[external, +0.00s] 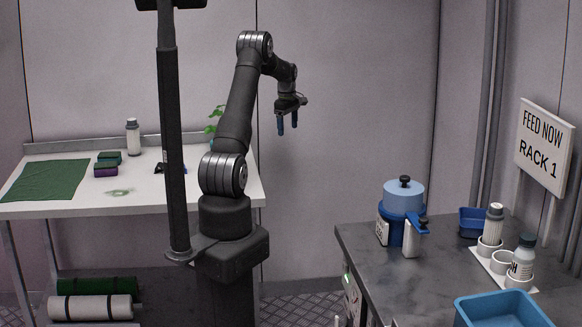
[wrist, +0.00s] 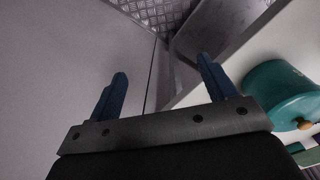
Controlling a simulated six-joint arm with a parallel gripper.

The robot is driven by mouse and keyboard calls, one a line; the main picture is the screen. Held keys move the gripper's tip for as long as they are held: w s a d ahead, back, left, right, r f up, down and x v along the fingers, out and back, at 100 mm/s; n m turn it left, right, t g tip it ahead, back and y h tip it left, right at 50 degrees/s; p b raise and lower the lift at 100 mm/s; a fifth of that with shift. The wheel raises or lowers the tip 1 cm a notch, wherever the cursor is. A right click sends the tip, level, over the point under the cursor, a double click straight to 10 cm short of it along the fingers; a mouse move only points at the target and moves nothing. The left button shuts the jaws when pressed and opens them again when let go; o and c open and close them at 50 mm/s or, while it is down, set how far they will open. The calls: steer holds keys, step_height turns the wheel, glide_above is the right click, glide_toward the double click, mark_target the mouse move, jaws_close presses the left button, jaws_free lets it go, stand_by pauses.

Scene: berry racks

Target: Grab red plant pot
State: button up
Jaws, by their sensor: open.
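No red plant pot shows clearly in either view. A green leafy plant (external: 214,127) stands at the right end of the white table, partly behind my arm; a pot under it is mostly hidden. My gripper (external: 288,124) is open and empty, raised in the air to the right of the plant, its blue fingers pointing down. In the wrist view my gripper (wrist: 163,75) has its fingers apart with nothing between them. A teal round vessel (wrist: 283,88) with a wooden knob lies to the right of the fingers there.
The white table (external: 60,208) holds a green mat (external: 47,180), a white bottle (external: 133,138) and small dark blocks (external: 107,165). A dark bench (external: 370,262) at right carries a blue-lidded device (external: 404,198), bottles and a blue tray (external: 500,310). Open air separates table and bench.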

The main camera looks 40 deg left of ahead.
steer(key=shift+a, duration=0.1)
steer(key=s+a+r+n, duration=0.1)
steer(key=s+a+r, duration=0.2)
steer(key=a, duration=0.4)
steer(key=s+a+r+n, duration=0.1)
steer(key=s+a+r, duration=0.2)
steer(key=a, duration=0.4)
steer(key=s+a+r+n, duration=0.1)
steer(key=s+a+r, duration=0.25)
steer(key=a, duration=0.35)
steer(key=f, duration=1.2)
steer(key=shift+s+a, duration=0.3)
steer(key=shift+a+f, duration=0.2)
steer(key=shift+f, duration=2.8)
steer(key=c, duration=1.1)
